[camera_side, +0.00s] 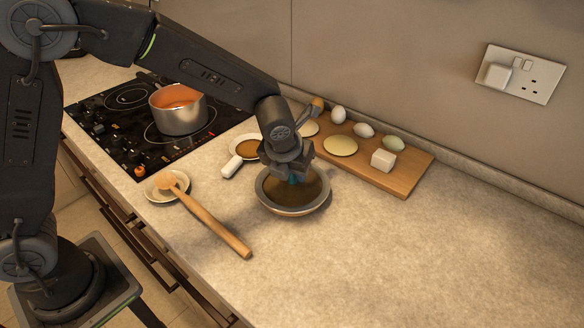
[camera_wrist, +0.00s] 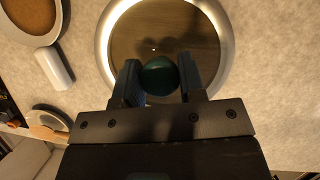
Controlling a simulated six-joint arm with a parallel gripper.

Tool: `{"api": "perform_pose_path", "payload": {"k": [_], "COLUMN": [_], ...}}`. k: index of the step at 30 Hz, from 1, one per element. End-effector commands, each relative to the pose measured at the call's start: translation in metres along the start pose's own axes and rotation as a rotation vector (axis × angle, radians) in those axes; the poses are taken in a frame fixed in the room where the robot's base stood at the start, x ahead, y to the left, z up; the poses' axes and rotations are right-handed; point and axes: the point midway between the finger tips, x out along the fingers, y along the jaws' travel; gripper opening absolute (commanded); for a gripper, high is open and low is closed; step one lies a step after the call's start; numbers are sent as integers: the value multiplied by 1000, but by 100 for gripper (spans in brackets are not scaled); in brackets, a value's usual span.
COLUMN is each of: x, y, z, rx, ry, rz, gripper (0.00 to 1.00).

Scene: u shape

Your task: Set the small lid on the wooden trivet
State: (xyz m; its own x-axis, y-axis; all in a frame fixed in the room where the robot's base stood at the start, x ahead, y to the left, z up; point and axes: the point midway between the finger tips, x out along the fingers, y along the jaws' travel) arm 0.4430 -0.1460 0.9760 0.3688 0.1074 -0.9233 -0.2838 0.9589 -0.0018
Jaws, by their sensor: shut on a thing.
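My gripper (camera_wrist: 159,80) is shut on a dark green round knob (camera_wrist: 159,76), which looks like the handle of the small lid. A wide silver-grey rim (camera_wrist: 222,40) rings the knob in the wrist view. Brown, faintly wood-grained surface shows inside the rim, as if through glass. In the side view my gripper (camera_side: 291,178) points down over the middle of this round grey-rimmed piece (camera_side: 263,196). A pale edge shows under its near side. I cannot tell whether that is the wooden trivet, or whether the lid touches what is beneath it.
A wooden board (camera_side: 398,180) with eggs, pale discs and a white block lies behind to the right. A wooden spoon (camera_side: 220,230) rests on a small dish. A pot (camera_side: 179,112) stands on the hob. The right counter is clear.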

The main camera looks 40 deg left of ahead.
Motion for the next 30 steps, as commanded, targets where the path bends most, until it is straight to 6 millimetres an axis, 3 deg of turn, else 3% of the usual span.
{"api": "perform_pose_path", "payload": {"k": [3,4,12,22,30], "x": [2,3,2,-4,-54], "y": [0,0,0,0,-1], "z": [-1,-1,-1,1,1], "rx": [0,0,0,0,0], "ry": [0,1,0,-2,-4], "rz": [0,1,0,-2,-4], "gripper": [7,38,62,62,62]}}
